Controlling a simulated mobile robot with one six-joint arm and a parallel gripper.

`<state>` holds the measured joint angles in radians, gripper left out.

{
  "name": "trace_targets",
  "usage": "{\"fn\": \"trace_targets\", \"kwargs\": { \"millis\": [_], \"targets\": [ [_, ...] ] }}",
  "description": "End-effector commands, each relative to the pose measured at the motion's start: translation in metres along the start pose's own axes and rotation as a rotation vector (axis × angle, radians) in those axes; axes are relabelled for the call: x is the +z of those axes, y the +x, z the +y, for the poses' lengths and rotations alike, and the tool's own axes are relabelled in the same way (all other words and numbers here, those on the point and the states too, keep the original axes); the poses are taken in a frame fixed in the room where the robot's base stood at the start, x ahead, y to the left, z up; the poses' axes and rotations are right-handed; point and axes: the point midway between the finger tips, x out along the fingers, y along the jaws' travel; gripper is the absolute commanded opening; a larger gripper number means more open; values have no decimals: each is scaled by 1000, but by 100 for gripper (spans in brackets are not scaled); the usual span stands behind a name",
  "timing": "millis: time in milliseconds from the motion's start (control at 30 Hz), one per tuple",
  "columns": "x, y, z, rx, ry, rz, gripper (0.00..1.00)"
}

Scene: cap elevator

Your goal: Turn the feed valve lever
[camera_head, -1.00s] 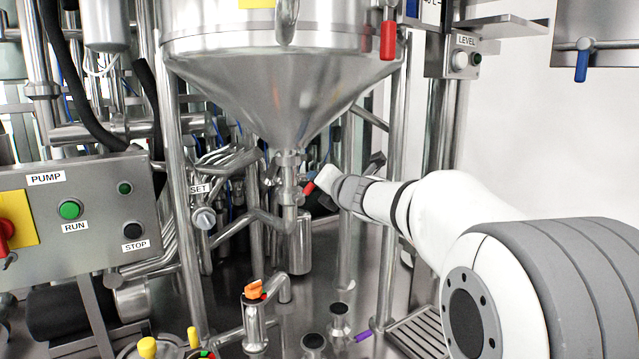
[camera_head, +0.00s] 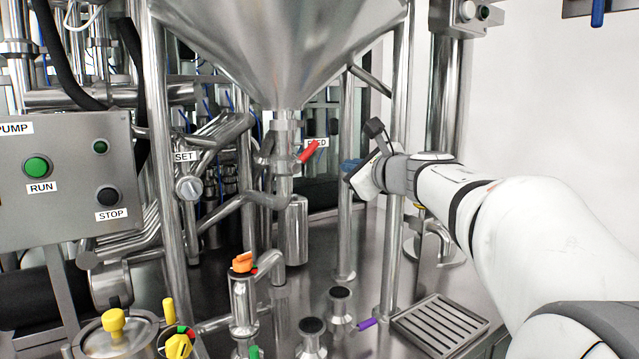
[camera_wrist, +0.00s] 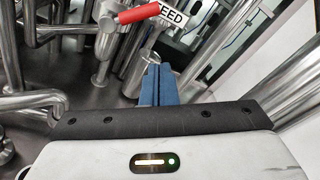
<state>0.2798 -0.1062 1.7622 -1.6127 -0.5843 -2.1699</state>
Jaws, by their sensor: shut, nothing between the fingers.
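The feed valve lever (camera_head: 309,152) has a red handle and sits on the pipe below the steel hopper cone. The FEED label (camera_head: 322,143) is just behind it. In the wrist view the red lever (camera_wrist: 138,13) is at the top, left of the FEED label (camera_wrist: 172,14). My gripper (camera_head: 350,166) is to the right of the lever and slightly below it, apart from it. Its blue fingers (camera_wrist: 159,84) are together with nothing between them, and they point toward the valve pipe in the wrist view. The valve body (camera_head: 270,158) is partly visible left of the handle.
A frame post (camera_head: 396,200) stands just right of my gripper, and another (camera_head: 345,230) below it. The PUMP panel (camera_head: 65,180) is at left. An orange-handled valve (camera_head: 243,263) and black-topped stubs (camera_head: 312,326) stand on the deck. A slatted drain (camera_head: 440,322) is at lower right.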

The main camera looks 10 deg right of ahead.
Motion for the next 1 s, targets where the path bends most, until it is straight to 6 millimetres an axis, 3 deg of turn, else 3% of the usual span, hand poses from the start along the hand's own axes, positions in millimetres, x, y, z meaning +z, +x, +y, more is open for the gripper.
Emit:
{"fn": "trace_targets", "kwargs": {
  "millis": [100,267,733,800,1000],
  "targets": [
    [-9,-8,4,3,-136,3,0],
    [-8,-3,3,8,-184,5,0],
    [-10,89,0,3,-177,9,0],
    [5,84,0,1,-179,6,0],
    [23,76,4,-1,-178,9,0]
  ]
}}
